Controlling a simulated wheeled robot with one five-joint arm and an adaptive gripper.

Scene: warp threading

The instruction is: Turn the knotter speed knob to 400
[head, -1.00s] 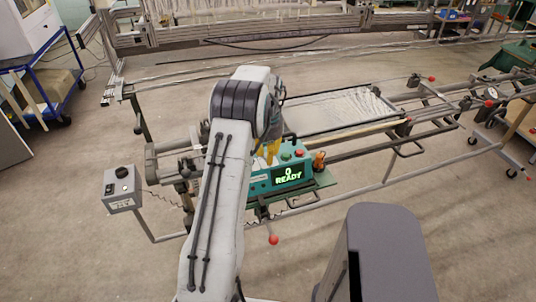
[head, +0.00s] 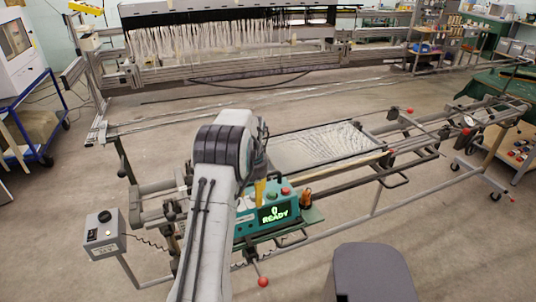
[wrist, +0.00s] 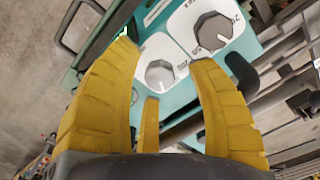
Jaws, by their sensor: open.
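The teal knotter unit (head: 268,215) sits on the long frame, its green display (head: 275,214) reading 0 READY. In the wrist view its top carries two grey knobs on white dial plates: a nearer knob (wrist: 160,75) and a farther knob (wrist: 213,31). The dial lettering is only partly visible, so I cannot tell which sets speed. My gripper (wrist: 165,56) is open, with yellow fingers either side of the nearer knob in the picture. No contact is evident. In the head view my gripper (head: 260,191) is over the unit's left part, mostly hidden by my arm.
A red button (head: 286,191) and an orange part (head: 306,198) are at the unit's right side. A grey control box (head: 104,235) with a black knob stands at left. Rails and handles of the frame (head: 340,195) surround the unit.

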